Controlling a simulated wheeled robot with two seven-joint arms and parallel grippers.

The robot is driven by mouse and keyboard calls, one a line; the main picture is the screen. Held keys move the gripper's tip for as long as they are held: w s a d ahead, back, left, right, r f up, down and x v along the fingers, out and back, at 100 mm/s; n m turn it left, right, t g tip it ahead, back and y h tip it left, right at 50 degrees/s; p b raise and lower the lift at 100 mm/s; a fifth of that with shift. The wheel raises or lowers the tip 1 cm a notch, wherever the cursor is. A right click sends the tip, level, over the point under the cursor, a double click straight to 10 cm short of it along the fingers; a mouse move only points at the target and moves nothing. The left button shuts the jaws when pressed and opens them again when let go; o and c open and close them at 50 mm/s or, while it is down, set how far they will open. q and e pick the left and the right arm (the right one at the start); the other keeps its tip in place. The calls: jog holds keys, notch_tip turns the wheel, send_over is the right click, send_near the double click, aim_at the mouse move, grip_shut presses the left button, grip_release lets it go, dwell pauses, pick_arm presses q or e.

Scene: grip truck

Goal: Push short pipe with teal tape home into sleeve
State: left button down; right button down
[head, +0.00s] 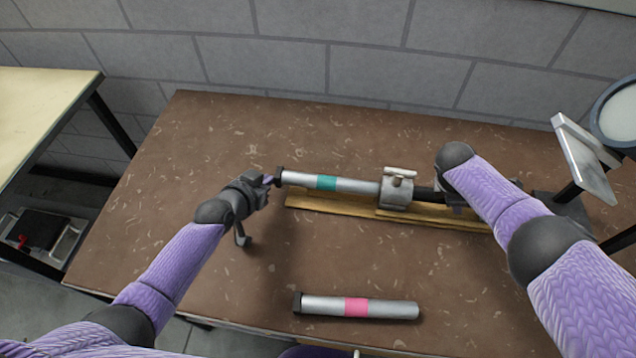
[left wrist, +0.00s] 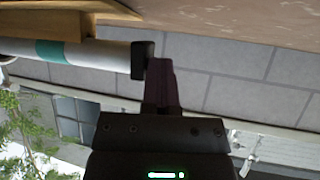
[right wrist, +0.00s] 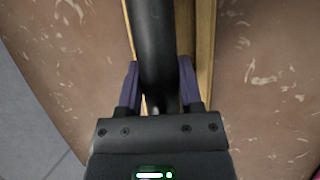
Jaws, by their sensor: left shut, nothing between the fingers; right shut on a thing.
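The short pipe with teal tape (head: 305,181) lies along the wooden base, its right end at or inside the metal sleeve (head: 396,190). Its black end cap (head: 280,177) faces left. My left gripper (head: 271,181) is shut and empty, its fingertips at the cap's end face. In the left wrist view the fingers (left wrist: 160,75) are against or very near the cap (left wrist: 143,60). My right gripper (right wrist: 158,85) is shut on a black bar (right wrist: 155,45), right of the sleeve. In the head view my right arm hides most of that grip.
A wooden base (head: 330,205) runs under the pipe and sleeve. A pipe with pink tape (head: 385,308) lies at the table's front. A lamp or magnifier stand (head: 585,160) stands at the right. The brown table (head: 180,150) is clear at the left.

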aim_at(288, 182)
pick_arm(q)
jog(key=shift+s+d, duration=0.15)
jog(key=shift+d, duration=2.15)
jog(key=shift+a, duration=0.1)
jog(key=shift+a+r, duration=0.5)
jog(key=shift+a, duration=0.2)
jog(key=shift+a+r, duration=0.5)
jog(key=shift+a, duration=0.2)
notch_tip(288, 182, up, 7)
pick_arm(e)
grip_release()
